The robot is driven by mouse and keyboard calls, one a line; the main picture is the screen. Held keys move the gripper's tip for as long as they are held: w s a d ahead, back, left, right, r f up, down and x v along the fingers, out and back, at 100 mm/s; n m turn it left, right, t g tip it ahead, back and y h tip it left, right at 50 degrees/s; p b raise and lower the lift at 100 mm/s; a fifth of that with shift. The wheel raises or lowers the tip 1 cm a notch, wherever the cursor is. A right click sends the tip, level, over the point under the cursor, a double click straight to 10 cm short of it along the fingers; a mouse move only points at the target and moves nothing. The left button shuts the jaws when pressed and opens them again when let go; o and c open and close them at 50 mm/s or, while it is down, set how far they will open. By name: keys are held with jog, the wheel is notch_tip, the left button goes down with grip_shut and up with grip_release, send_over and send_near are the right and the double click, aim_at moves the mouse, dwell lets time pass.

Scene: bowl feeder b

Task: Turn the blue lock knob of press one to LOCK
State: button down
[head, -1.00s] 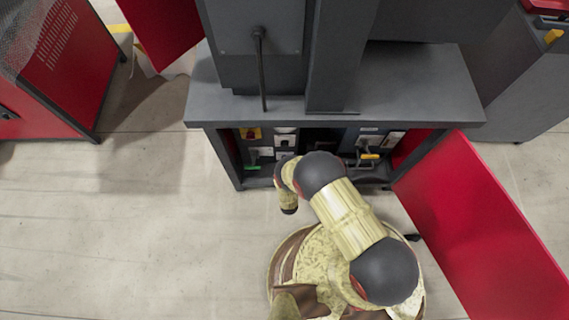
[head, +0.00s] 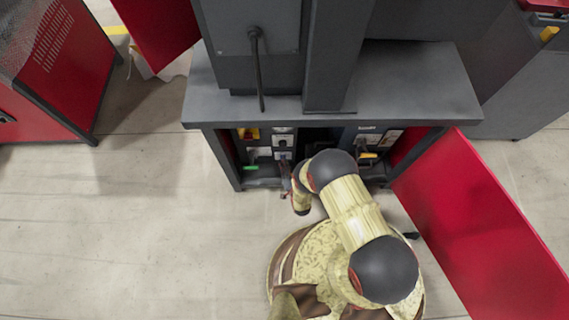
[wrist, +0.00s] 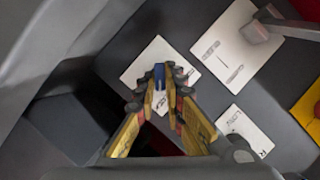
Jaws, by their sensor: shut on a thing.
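The blue lock knob (wrist: 159,76) stands on a white label plate (wrist: 148,62) on the dark panel in the wrist view. My gripper (wrist: 160,93) has its two fingers closed around the knob, one on each side. The blue grip points roughly up the wrist picture. Wording on its plate is too small or covered, so I cannot tell which mark the knob points to. In the head view my gripper (head: 286,182) reaches into the left part of the open bay under the press bench (head: 400,88). The knob itself is hidden there.
A grey lever (wrist: 268,24) on a white plate and a yellow-and-red part (wrist: 309,106) are beside the knob. The open red door (head: 490,230) stands to the right of the bay. The floor on the left is clear.

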jog(key=shift+w+r, duration=0.15)
jog(key=shift+w, duration=0.35)
jog(key=c, duration=1.9)
grip_release()
jog(key=shift+s, duration=0.15)
jog(key=v, duration=0.7)
jog(key=shift+s+d, duration=0.15)
jog(key=shift+s, duration=0.05)
